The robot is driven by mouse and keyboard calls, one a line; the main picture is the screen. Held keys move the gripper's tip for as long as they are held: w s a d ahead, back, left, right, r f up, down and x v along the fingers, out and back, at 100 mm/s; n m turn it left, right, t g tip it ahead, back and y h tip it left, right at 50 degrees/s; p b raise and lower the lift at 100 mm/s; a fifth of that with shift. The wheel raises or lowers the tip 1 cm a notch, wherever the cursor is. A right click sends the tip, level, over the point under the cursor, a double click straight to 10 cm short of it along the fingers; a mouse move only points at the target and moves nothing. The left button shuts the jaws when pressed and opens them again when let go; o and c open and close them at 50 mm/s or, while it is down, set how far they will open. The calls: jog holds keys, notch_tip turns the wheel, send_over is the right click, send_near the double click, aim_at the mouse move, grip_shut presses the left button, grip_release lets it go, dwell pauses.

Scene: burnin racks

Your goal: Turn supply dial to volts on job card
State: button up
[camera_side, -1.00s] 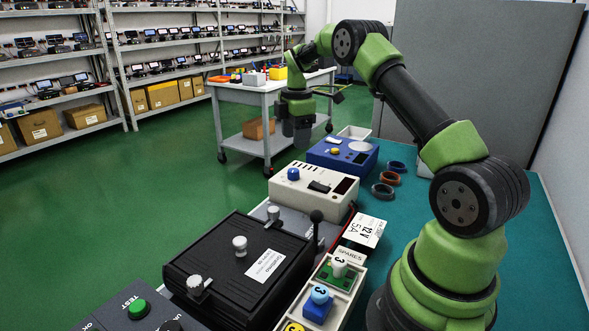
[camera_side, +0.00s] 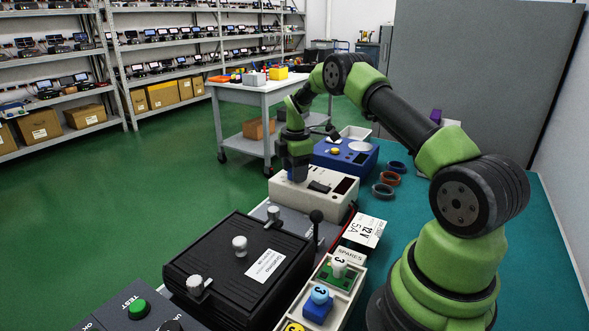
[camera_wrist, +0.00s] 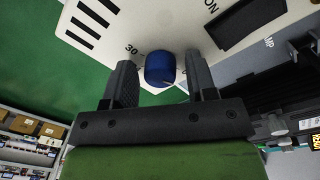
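The supply is a cream box (camera_side: 325,202) with a dark display and a black switch, in the side view. Its blue dial (camera_wrist: 160,68) shows in the wrist view, beside a printed 30. In the side view my gripper hides the dial. My gripper (camera_side: 297,175) points down at the supply's left part. In the wrist view my gripper (camera_wrist: 161,78) is open, with one finger on each side of the dial and a visible gap to each. The job card (camera_side: 366,231) lies in front of the supply and reads 12V 5A.
A blue instrument (camera_side: 345,155) stands behind the supply. A black chamber (camera_side: 230,275) with knobs and a ball-topped lever (camera_side: 316,217) stands in front. A spares tray (camera_side: 345,283) is beside it. Cable rings (camera_side: 383,190) lie on the teal bench (camera_side: 410,210), which has free room.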

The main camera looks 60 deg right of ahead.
jog(key=c, duration=0.7)
jog(key=shift+m, duration=0.4)
jog(key=m, duration=0.3)
jog(key=shift+a+m, duration=0.1)
jog(key=shift+m, duration=0.3)
jog(key=m, duration=0.9)
jog(key=shift+a, duration=0.1)
jog(key=shift+w+m+g, duration=0.1)
jog(key=shift+m+g, duration=0.2)
jog(key=shift+m, duration=1.9)
